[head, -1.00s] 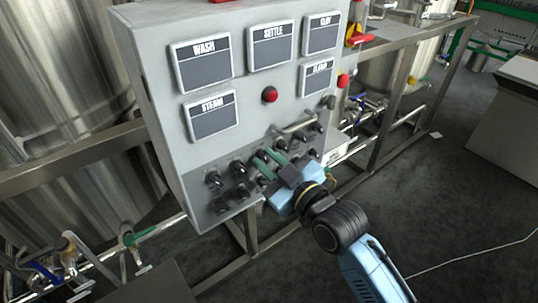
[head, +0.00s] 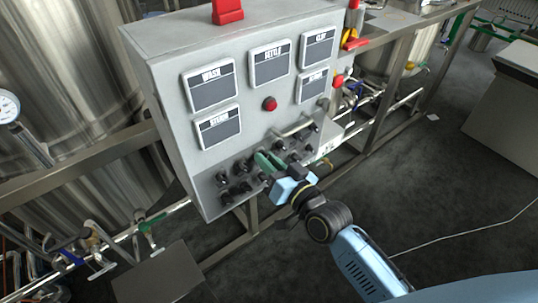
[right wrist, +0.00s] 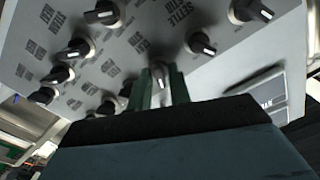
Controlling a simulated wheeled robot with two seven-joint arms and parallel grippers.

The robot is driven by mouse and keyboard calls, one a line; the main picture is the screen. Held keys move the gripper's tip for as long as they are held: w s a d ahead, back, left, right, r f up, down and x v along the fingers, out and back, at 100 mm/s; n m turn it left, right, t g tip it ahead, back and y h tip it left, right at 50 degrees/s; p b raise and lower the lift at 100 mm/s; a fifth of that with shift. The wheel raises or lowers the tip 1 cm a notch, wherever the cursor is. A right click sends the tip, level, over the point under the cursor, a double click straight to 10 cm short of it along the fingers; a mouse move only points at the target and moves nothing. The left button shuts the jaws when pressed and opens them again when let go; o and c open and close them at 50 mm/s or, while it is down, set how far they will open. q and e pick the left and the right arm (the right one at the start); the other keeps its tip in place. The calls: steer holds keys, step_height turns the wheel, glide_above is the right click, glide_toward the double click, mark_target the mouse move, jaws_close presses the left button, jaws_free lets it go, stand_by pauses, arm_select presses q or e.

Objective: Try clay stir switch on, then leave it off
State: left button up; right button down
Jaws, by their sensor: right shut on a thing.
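The grey control panel (head: 165,85) carries rows of black rotary switches (head: 223,179) on its lower face. A display reading CLAY (head: 319,44) is at its upper right. My right gripper (head: 266,162) reaches the switch rows with its green fingers at the panel. In the right wrist view its fingers (right wrist: 160,88) are shut on a switch knob (right wrist: 159,72) between them. That knob's label and pointer are largely hidden, so I cannot tell which switch it is or its position. Nearby labels show upside down, one reading SETTLE STIR. My left gripper is not in view.
Other displays include WASH (head: 212,88) and STEAM (head: 219,126). Steel tanks (head: 70,75) and pipes stand behind. The dark floor (head: 430,180) at right is mostly clear.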

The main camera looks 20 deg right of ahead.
steer(key=shift+m, duration=0.5)
steer(key=c, duration=1.5)
jaws_free()
steer(key=shift+s, duration=0.15)
steer(key=v, duration=1.3)
steer(key=shift+s, duration=0.1)
